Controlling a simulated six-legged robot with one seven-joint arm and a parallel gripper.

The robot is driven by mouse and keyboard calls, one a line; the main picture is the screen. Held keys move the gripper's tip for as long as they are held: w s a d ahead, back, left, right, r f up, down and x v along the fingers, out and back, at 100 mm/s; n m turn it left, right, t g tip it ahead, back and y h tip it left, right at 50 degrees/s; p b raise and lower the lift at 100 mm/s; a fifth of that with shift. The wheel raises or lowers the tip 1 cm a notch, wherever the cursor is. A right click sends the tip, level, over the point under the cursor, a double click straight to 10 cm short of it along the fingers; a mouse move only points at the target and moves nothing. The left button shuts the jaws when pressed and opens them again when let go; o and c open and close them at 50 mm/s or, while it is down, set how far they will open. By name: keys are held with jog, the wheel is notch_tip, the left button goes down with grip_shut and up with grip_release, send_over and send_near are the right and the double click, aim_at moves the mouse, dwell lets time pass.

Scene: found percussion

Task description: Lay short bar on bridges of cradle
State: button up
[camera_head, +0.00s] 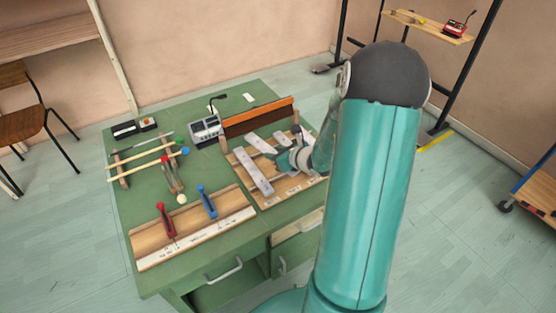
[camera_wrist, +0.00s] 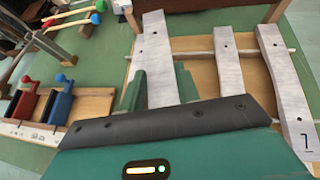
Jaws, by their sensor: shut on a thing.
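The short bar is a pale grey metal bar with a hole near its end. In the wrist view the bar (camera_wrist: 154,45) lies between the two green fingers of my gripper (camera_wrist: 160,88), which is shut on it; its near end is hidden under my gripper. In the head view it seems to be the leftmost grey bar (camera_head: 253,172), over the left part of the cradle. The wooden cradle (camera_head: 272,201) has a pale bridge (camera_wrist: 199,54) running across it. I cannot tell whether the held bar touches the bridges. My gripper's fingertips are hidden in the head view.
A grey device (camera_head: 206,131) stands behind-left.

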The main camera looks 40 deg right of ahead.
jog(key=f, duration=0.1)
jog(key=w+d+f, duration=0.1)
jog(key=f, duration=0.1)
jog(key=shift+w+d, duration=0.35)
jog(key=shift+d, duration=0.05)
jog(key=shift+w+d+f, duration=0.1)
jog(key=shift+d+f, duration=0.05)
jog(key=shift+f, duration=0.45)
jog(key=shift+w+d+f, duration=0.1)
jog(key=shift+f, duration=0.9)
jog(key=o, duration=1.1)
jog(key=shift+f, duration=0.15)
